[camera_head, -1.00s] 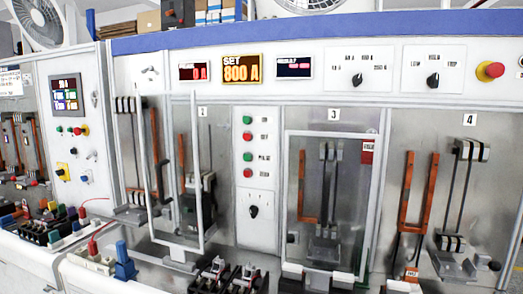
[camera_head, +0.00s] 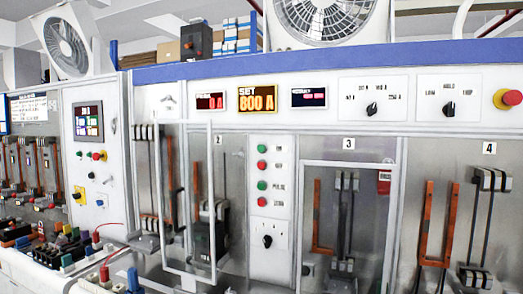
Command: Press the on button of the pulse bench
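The pulse bench is a grey-white cabinet with a blue top rail (camera_head: 330,64). A white button strip (camera_head: 267,225) stands between bays 2 and 3. It carries a top green button (camera_head: 262,148), a red button (camera_head: 262,165), a second green button (camera_head: 262,185) and a second red button (camera_head: 262,201), with a black rotary knob (camera_head: 267,241) below. The small labels beside them are hard to read; the third looks like PULSE. The orange SET display (camera_head: 257,98) reads 800 A and the red display (camera_head: 210,102) reads 0 A. Neither gripper is in view.
A framed clear door (camera_head: 200,270) stands ajar at bay 2, left of the strip. Another framed door (camera_head: 349,163) covers bay 3. A red mushroom button on a yellow base (camera_head: 507,99) is at far right. A second panel with fan (camera_head: 63,42) stands left.

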